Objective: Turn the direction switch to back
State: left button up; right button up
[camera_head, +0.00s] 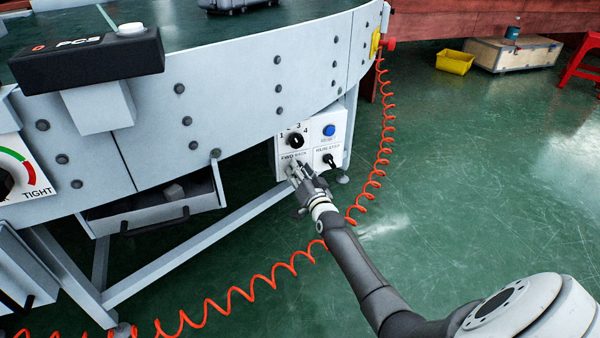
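The white control panel (340,122) hangs under the curved conveyor's edge. It carries a black numbered rotary knob (295,141), a blue button (329,130) and a black switch (329,159) at lower right with a label above it. The label of the direction switch, reading FWD BACK (291,157), shows at lower left of the panel. My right gripper (294,170) is right at that lower-left spot and hides the switch itself. I cannot tell whether the fingers touch the switch or how far apart they are. My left gripper is not in view.
The conveyor's riveted side (235,95) curves above the panel. A coiled orange hose (377,160) hangs right of the panel and runs behind my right arm. An open drawer (155,212) is at left. The green floor at right is clear near the arm.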

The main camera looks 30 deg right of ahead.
jog(key=v, duration=1.2)
dwell(0.5)
